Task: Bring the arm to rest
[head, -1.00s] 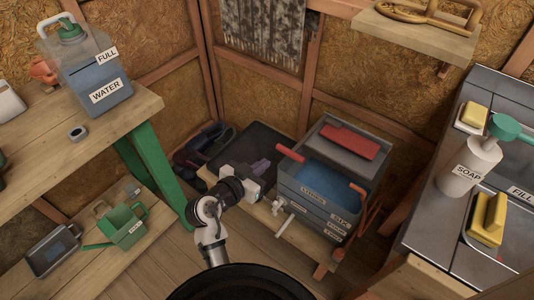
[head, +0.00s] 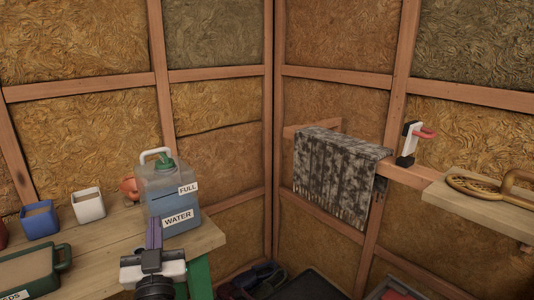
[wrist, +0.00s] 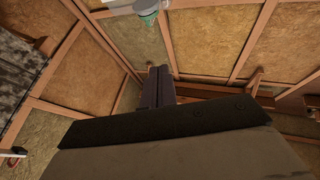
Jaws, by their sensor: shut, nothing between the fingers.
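My gripper (head: 154,226) stands upright at the lower middle-left of the head view, its purple fingers together and pointing up, with nothing between them. It overlaps the lower left of the water jug in the picture; I cannot tell how far apart they are. In the wrist view my gripper (wrist: 158,76) shows its dark fingers closed beyond the black edge of the hand. The rest of my arm is mostly below the head view.
A water jug (head: 170,190) marked FULL stands on the wooden table (head: 105,240). A white pot (head: 88,205), a blue pot (head: 39,219) and a green tray (head: 30,275) sit to its left. A cloth (head: 335,170) hangs right. A shelf (head: 490,208) juts out at far right.

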